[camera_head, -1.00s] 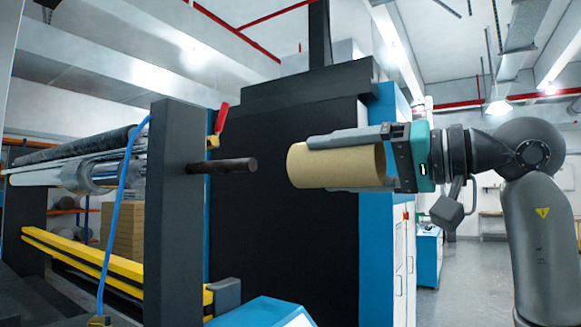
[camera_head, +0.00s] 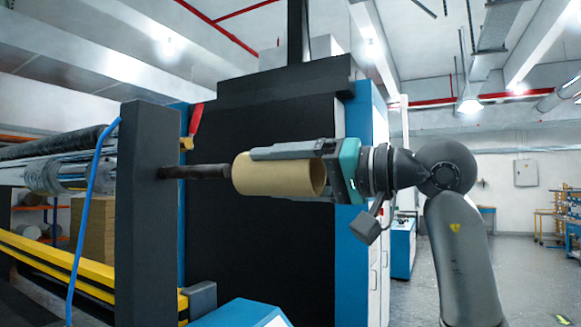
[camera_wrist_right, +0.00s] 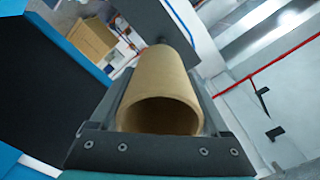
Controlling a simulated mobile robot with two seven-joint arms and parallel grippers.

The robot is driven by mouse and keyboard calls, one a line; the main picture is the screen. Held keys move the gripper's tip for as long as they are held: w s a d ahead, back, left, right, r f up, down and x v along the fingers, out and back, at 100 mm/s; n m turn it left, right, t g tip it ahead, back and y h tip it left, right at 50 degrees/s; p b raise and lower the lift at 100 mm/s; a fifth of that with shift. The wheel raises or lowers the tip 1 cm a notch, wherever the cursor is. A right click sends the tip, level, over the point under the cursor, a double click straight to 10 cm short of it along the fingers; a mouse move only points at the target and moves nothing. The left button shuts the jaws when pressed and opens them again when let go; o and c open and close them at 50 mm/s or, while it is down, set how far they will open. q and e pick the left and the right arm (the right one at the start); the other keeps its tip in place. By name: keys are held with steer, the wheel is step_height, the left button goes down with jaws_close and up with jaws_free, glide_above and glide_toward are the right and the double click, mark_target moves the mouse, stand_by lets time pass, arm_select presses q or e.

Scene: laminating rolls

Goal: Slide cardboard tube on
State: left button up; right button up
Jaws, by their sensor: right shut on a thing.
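The tan cardboard tube (camera_head: 262,175) is held level in my right gripper (camera_head: 285,155), which is shut on it. In the head view its left end meets the tip of the dark shaft (camera_head: 198,172) that sticks out of the black upright post (camera_head: 146,210). I cannot tell whether the shaft tip is just inside the tube or only at its mouth. In the right wrist view the tube (camera_wrist_right: 160,85) lies between the fingers, its near open end facing the camera and its far end towards the dark post (camera_wrist_right: 165,30). My left gripper is out of view.
A red-handled valve (camera_head: 195,120) is above the shaft, beside the post. A blue hose (camera_head: 92,195) runs down at the left. A large black machine panel (camera_head: 265,230) stands behind the tube. A blue cover (camera_head: 240,314) is below. Open floor lies to the right.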

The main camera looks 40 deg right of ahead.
steer(key=p, duration=0.3)
glide_toward(197, 170)
steer(key=shift+w+d+f, duration=0.15)
steer(key=shift+w+f, duration=0.05)
steer(key=shift+w, duration=0.3)
steer(key=shift+w+d+f, duration=0.1)
steer(key=shift+w+f, duration=0.1)
steer(key=shift+w, duration=0.3)
steer(key=shift+p+x, duration=1.1)
steer(key=shift+x, duration=1.35)
steer(key=shift+p+x, duration=1.15)
steer(key=shift+x, duration=1.25)
steer(key=shift+r+p, duration=0.45)
steer(key=shift+r, duration=0.1)
steer(key=o, duration=1.2)
